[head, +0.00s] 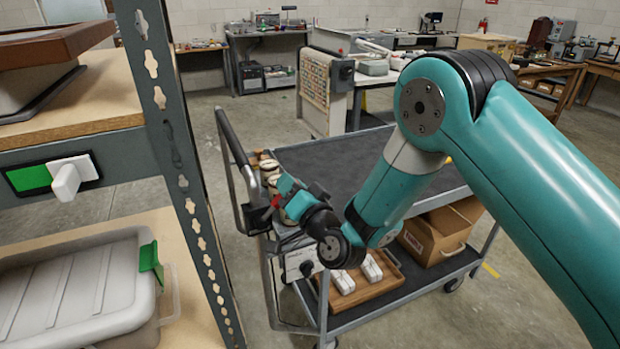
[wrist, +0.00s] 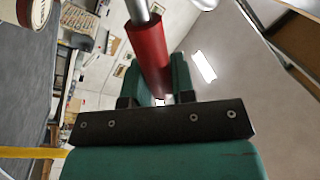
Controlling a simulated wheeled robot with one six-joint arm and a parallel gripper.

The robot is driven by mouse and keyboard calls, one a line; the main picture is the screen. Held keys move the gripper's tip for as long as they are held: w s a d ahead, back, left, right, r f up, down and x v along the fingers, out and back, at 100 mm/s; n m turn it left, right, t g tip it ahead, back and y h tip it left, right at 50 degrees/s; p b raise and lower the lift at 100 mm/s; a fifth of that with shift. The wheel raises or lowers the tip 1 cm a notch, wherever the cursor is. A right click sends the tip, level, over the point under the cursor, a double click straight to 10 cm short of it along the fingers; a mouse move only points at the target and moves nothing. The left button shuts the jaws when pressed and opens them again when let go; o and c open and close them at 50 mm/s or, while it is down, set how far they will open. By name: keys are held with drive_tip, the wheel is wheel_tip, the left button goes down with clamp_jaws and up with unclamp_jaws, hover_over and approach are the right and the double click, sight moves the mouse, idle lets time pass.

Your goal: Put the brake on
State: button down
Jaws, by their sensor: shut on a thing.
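A grey cart with a dark top (head: 325,158) stands in front of me. My gripper (head: 277,203) is at its left end, near the push handle (head: 234,143). In the wrist view, a red grip (wrist: 148,52) on a bare metal rod passes between the fingers of my gripper (wrist: 160,92), which is shut on it. I take this red grip to be the brake lever's. In the head view only a small red patch shows by the fingers. The lever's base and most of its length are hidden there by my gripper and arm.
Several round tins (head: 268,168) stand on the cart close to my gripper. A cardboard box (head: 440,230) and a wooden tray (head: 365,290) are on the lower deck. A shelf post (head: 180,170) rises at the left. Floor is clear right of the cart.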

drive_tip(key=shift+w+d+f+m+b, duration=0.25)
drive_tip(key=shift+d+f+m+b, duration=0.45)
drive_tip(key=shift+m+b, duration=0.55)
drive_tip(key=c, duration=1)
unclamp_jaws()
drive_tip(key=shift+f, duration=0.1)
drive_tip(key=shift+o, duration=0.2)
